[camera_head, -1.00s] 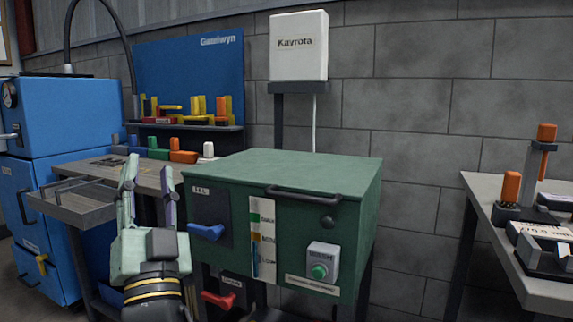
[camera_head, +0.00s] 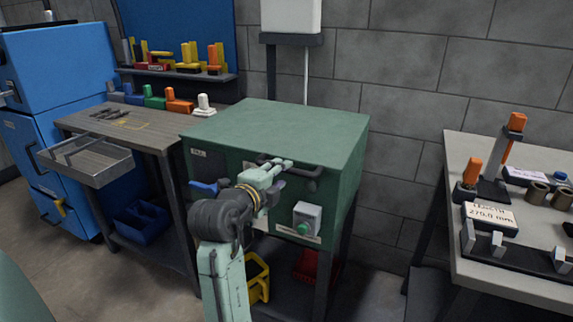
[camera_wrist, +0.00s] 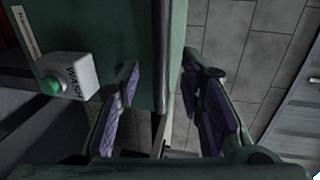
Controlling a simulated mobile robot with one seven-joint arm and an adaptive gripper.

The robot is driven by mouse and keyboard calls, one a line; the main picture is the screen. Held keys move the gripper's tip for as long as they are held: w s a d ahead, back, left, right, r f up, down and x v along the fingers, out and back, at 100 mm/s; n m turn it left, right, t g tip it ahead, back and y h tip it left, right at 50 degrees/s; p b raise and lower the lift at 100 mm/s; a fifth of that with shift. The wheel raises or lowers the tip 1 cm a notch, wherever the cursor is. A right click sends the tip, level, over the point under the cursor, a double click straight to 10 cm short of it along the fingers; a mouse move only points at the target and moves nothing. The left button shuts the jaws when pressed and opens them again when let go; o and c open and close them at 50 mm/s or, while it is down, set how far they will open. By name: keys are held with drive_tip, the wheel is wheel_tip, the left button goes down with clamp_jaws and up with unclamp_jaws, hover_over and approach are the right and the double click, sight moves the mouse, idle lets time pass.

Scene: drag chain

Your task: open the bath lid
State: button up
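The bath is a green box; its flat green lid (camera_head: 280,125) looks closed. A dark bar handle (camera_head: 312,171) runs along the upper front, partly hidden by my gripper. My gripper (camera_head: 282,166) is in front of the box's upper front, at the handle's height and overlapping it in the head view. In the wrist view my gripper (camera_wrist: 168,95) shows two purple-padded fingers spread apart, with the green box edge (camera_wrist: 176,45) seen between and beyond them. I cannot tell whether a finger touches the handle. No object is clearly held.
A grey box with a green wash button (camera_head: 306,219) is on the bath's front, below right of my gripper. A blue lever (camera_head: 203,187) is at the left. A wooden bench (camera_head: 130,130) stands left, and a grey table (camera_head: 520,270) with tools stands right.

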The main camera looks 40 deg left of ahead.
drive_tip(key=shift+p+x, duration=0.5)
drive_tip(key=shift+x, duration=1.85)
clamp_jaws()
